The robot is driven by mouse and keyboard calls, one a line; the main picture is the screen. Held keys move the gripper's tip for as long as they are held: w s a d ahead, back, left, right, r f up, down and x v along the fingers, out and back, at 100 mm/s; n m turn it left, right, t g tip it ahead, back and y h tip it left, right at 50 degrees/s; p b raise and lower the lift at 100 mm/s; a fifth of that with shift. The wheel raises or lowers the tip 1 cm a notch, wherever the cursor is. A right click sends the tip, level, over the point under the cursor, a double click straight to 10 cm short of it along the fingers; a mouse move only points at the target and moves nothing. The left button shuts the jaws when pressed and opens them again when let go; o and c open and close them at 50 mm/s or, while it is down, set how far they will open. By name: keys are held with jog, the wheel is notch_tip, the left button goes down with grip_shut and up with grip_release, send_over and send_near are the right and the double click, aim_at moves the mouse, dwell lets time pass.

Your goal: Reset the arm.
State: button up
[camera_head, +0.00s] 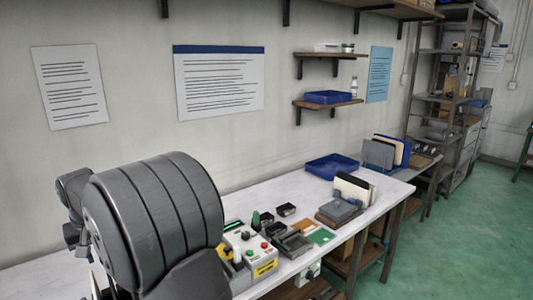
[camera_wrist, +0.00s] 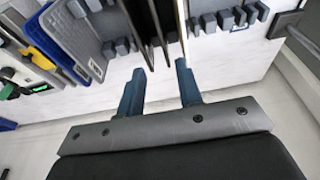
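My gripper (camera_wrist: 160,68) shows in the wrist view with its two blue-grey fingers apart and nothing between them. Just past the fingertips stand several thin dark panels (camera_wrist: 154,22) side by side. The fingers look apart from them, though the exact gap is hard to judge. In the head view my grey arm links fill the lower left, and the gripper cannot be made out there. Upright dark and pale panels (camera_head: 354,188) stand on the white bench (camera_head: 264,205) in that view.
A control box (camera_head: 249,255) with coloured buttons and small dark parts sit on the bench near my arm. A blue tray (camera_head: 332,166) lies farther back. A grey tray (camera_wrist: 72,36) and slotted grey holders (camera_wrist: 226,18) flank the panels. Shelves (camera_head: 331,57) hang above.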

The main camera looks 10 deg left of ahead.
jog(key=x, duration=1.7)
notch_tip(320, 180, up, 14)
